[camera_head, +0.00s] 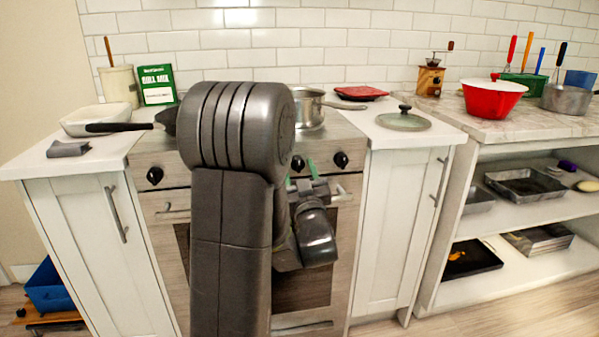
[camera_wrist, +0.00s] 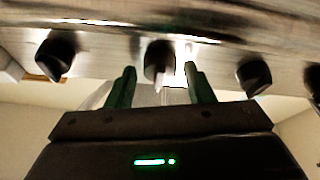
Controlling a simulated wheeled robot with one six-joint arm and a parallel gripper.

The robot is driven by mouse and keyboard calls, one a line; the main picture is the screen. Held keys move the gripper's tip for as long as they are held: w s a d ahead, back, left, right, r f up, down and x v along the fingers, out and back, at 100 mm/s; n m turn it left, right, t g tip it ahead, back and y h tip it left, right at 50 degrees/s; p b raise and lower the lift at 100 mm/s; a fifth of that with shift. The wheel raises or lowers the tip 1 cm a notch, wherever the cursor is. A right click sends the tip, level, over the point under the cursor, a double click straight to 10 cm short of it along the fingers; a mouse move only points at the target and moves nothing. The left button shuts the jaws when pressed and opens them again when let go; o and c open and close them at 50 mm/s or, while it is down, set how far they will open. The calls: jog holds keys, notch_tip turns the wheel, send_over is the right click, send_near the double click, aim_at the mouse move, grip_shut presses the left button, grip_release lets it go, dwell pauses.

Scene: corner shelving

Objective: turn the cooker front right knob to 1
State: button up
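The cooker (camera_head: 325,150) stands in the middle of the head view, with dark round knobs along its front panel. One knob (camera_head: 298,163) is just right of my arm, another (camera_head: 341,160) is at the far right, and one (camera_head: 154,175) is at the left. My arm covers part of the panel. My gripper (camera_head: 303,176) is at the panel by the knob just right of my arm. In the wrist view its green fingers (camera_wrist: 159,72) are apart, one on each side of a knob (camera_wrist: 158,58). Contact with the knob cannot be told. No knob markings are readable.
More knobs show in the wrist view, at left (camera_wrist: 55,55) and right (camera_wrist: 254,78). A steel pot (camera_head: 309,108) stands on the hob. A glass lid (camera_head: 403,121) lies on the right counter.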

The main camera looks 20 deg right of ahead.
jog(key=c, duration=0.7)
jog(key=shift+a+f+m+b, duration=0.1)
jog(key=shift+m+b, duration=0.35)
jog(key=shift+m, duration=0.25)
jog(key=m+h+b, duration=0.1)
jog(key=m+h, duration=0.1)
jog(key=m, duration=0.1)
jog(key=shift+a, duration=0.1)
jog(key=m+b, duration=0.1)
jog(key=m, duration=0.1)
jog(key=m+g+h+b, duration=0.1)
jog(key=shift+a+m+g+h, duration=0.1)
jog(key=shift+m+g+h, duration=0.2)
jog(key=shift+m, duration=0.1)
jog(key=m+g, duration=0.1)
jog(key=m, duration=0.1)
jog(key=m+g+h+b, duration=0.1)
jog(key=m, duration=0.2)
jog(key=m+h, duration=0.1)
jog(key=m, duration=0.2)
jog(key=shift+a+r+g, duration=0.1)
jog(key=shift+r+g, duration=0.2)
jog(key=shift+g, duration=0.1)
